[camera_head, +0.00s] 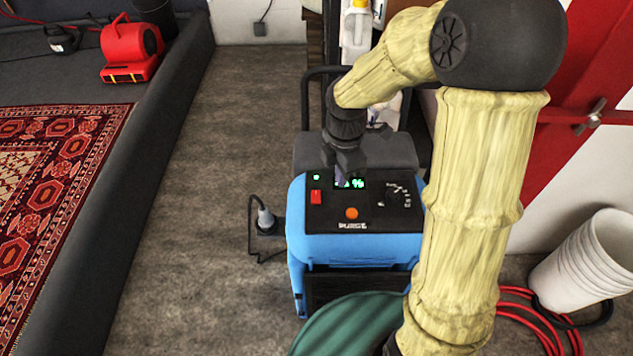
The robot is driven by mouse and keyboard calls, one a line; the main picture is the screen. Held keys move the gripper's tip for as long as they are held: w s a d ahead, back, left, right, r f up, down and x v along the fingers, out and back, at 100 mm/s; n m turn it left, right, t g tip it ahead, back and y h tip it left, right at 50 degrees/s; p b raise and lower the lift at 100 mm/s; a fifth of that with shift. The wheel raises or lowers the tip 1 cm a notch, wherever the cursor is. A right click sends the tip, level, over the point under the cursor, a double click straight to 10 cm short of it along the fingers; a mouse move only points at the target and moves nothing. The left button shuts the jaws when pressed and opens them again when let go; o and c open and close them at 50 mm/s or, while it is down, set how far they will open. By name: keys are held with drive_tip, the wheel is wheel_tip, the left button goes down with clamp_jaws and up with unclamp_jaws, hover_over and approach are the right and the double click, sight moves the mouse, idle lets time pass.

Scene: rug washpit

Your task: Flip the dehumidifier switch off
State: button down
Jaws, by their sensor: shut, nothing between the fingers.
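The blue dehumidifier (352,250) stands on the floor with a black control panel on top. Its red rocker switch (315,197) is at the left of the panel. A small green light (316,177) glows above the switch, and a green display (357,184) is lit. An orange button (351,213) and a black dial (391,197) are also on the panel. My gripper (341,183) is shut and empty. It points down over the panel, right of the red switch, and covers part of the display. I cannot tell whether the fingertips touch the panel.
A plug with a cord (265,219) is at the dehumidifier's left side. Stacked white buckets (585,262) and a red hose (520,295) lie to the right. A red blower (131,50) and a patterned rug (45,190) are in the pit at left. Floor left of the dehumidifier is clear.

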sight(317, 200)
drive_tip(key=w+a+r+n+g+p, duration=0.1)
drive_tip(key=w+a+r+n+p, duration=0.3)
drive_tip(key=n, duration=0.9)
drive_tip(key=shift+w+a+p, duration=0.3)
drive_tip(key=shift+w+a, duration=0.15)
drive_tip(key=shift+a, duration=0.15)
drive_tip(key=f, duration=0.4)
drive_tip(key=s+f, duration=0.1)
drive_tip(key=f, duration=0.4)
drive_tip(key=s+f, duration=0.1)
drive_tip(key=f, duration=0.4)
